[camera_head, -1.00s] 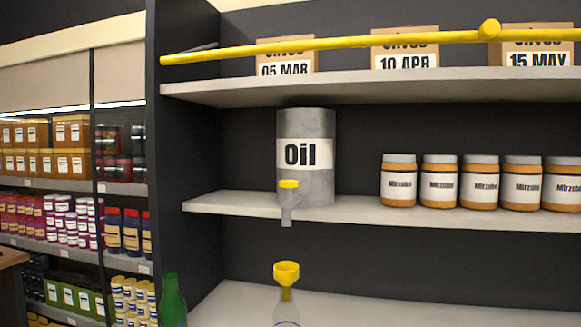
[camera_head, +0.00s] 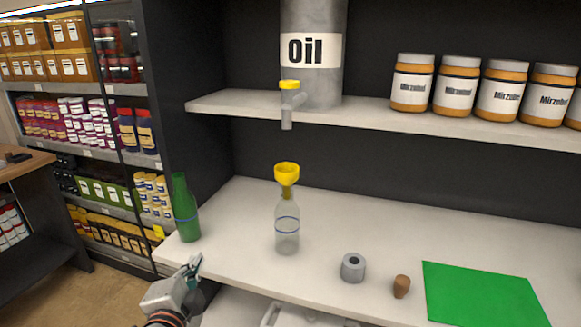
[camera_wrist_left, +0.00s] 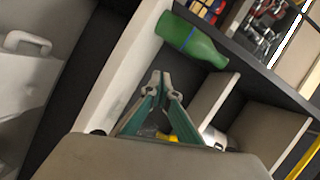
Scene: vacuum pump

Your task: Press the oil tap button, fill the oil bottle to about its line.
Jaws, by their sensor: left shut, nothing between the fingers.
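The grey oil drum (camera_head: 330,75), labelled "Oil", stands on the middle shelf. Its tap (camera_head: 287,118) hangs over the shelf's front edge with a yellow button (camera_head: 289,85) on top. Below it, the clear oil bottle (camera_head: 287,242) stands upright on the white counter with a blue line around it. A yellow funnel (camera_head: 287,172) sits in its neck under the spout; no oil shows in the bottle. My left gripper (camera_head: 194,264) is shut and empty at the counter's front left edge, apart from the bottle. Its teal fingers (camera_wrist_left: 163,82) meet at the tips in the wrist view. My right gripper is out of view.
A green bottle (camera_head: 184,208) stands left of the oil bottle, near my left gripper; the wrist view shows it too (camera_wrist_left: 192,40). A grey ring (camera_head: 353,268), a cork (camera_head: 401,287) and a green sheet (camera_head: 480,296) lie to the right. Jars (camera_head: 458,86) line the shelf.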

